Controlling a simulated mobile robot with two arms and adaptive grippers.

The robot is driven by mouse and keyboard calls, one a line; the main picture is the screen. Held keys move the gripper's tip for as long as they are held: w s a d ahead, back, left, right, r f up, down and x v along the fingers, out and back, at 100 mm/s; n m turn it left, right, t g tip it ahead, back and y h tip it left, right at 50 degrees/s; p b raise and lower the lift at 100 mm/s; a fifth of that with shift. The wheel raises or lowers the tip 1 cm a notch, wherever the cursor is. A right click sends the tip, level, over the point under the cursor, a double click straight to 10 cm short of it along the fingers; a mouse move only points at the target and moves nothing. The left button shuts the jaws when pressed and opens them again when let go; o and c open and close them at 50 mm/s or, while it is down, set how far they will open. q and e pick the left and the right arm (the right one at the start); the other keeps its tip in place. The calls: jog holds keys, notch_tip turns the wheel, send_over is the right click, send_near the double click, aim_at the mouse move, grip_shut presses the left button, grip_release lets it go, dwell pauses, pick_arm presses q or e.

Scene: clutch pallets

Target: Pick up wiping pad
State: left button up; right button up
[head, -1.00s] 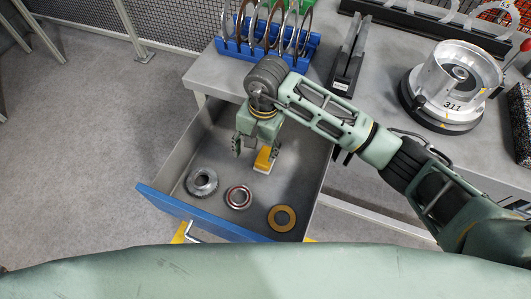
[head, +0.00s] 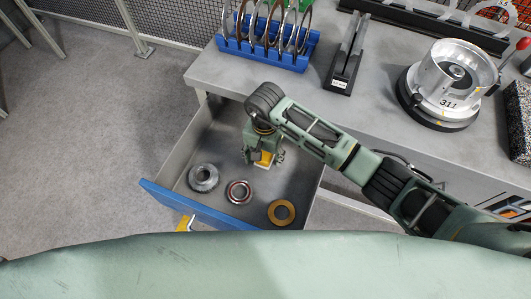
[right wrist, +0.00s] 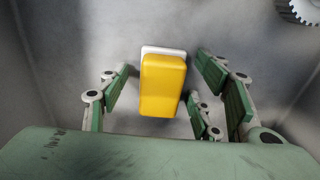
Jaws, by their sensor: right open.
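The wiping pad (head: 264,159) is a yellow block with a white base, lying in the open drawer. In the right wrist view the pad (right wrist: 162,84) is near the middle. My right gripper (head: 262,157) reaches down into the drawer over the pad. In the right wrist view its green fingers (right wrist: 165,88) are open, on both sides of the pad, with gaps visible between them and it. The gripper hides part of the pad in the head view. My left gripper is not in view.
The drawer (head: 200,206) has a blue front and also holds a grey gear (head: 203,178), a reddish ring (head: 238,191) and a gold ring (head: 281,212). A blue rack (head: 265,56) and a round metal housing (head: 451,80) stand on the grey workbench (head: 300,88).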

aim_at(265, 153)
jog(key=c, duration=1.2)
notch_tip(265, 153, up, 10)
jog(key=shift+b, duration=0.8)
